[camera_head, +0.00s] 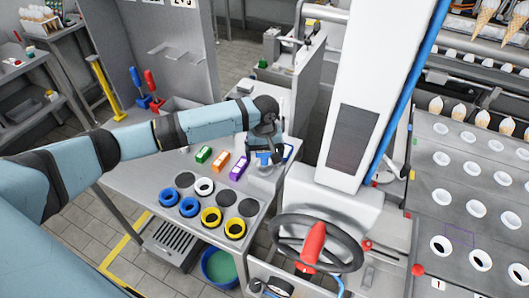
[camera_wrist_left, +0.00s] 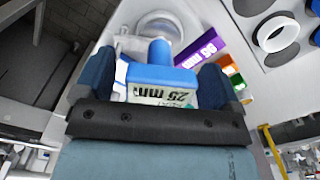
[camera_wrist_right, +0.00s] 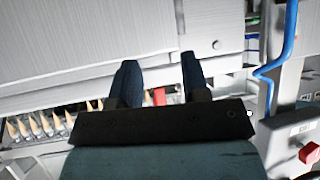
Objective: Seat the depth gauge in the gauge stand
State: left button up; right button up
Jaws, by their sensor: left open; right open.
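The depth gauge (camera_wrist_left: 150,76), a blue block with a blue cylinder and a white "25 mm" label, lies between the parted fingers of my left gripper (camera_wrist_left: 153,82). A blue part of the gauge (camera_head: 263,158) shows just under my left gripper (camera_head: 268,148) in the head view. A pale round piece (camera_wrist_left: 158,28), perhaps the gauge stand, is beyond the cylinder; I cannot tell whether the gauge is seated in it. My left gripper is open around the gauge. My right gripper (camera_wrist_right: 158,78) is open and empty, facing grey machine panels.
Green (camera_head: 203,154), orange (camera_head: 220,161) and purple (camera_head: 239,167) blocks lie left of the left gripper on the metal table (camera_head: 140,170). Several coloured rings (camera_head: 210,217) sit nearer the table's front. A handwheel (camera_head: 318,243) and white column (camera_head: 365,110) stand to the right.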

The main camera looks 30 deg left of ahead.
pick_arm(q)
notch_tip(320, 180, up, 14)
jog(key=b, duration=0.1)
jog(key=shift+f, duration=0.15)
dwell(0.7)
